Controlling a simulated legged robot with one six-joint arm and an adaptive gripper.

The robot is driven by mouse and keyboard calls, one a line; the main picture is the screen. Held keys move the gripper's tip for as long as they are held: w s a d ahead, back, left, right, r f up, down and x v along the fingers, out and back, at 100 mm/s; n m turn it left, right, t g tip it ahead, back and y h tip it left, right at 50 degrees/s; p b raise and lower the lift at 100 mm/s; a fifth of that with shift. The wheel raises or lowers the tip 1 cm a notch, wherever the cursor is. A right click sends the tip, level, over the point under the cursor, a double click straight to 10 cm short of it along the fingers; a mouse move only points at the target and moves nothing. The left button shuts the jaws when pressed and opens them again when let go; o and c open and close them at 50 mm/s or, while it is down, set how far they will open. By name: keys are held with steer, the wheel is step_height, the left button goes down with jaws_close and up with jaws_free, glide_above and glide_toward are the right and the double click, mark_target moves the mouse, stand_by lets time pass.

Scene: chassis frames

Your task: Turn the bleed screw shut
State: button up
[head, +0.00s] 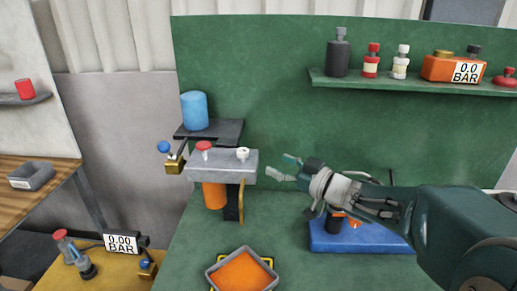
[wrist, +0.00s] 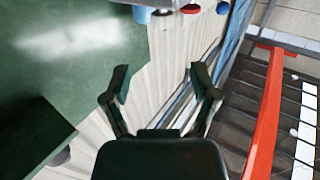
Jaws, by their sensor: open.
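A grey block (head: 222,163) is mounted in front of the green back panel in the head view. A red knob (head: 203,147) and a small white round cap (head: 242,154) sit on its top. I cannot tell for certain which one is the bleed screw. A brass fitting with a blue ball-ended lever (head: 164,147) is at its left end, and an orange cylinder (head: 214,195) hangs below. My gripper (head: 284,167) is open and empty, to the right of the block and apart from it. In the wrist view my gripper (wrist: 160,80) also has its fingers apart with nothing between them.
A blue cylinder (head: 194,110) stands on a dark shelf behind the block. An orange-filled tray (head: 212,274) lies below. A blue tray (head: 320,240) is under my arm. A shelf (head: 400,86) with bottles and an orange gauge box (head: 450,68) is at upper right.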

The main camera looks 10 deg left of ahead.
mark_target(247, 152)
steer(key=x, duration=1.1)
steer(key=shift+a, duration=0.2)
steer(key=shift+f, duration=0.1)
steer(key=shift+c, duration=0.3)
jaws_close()
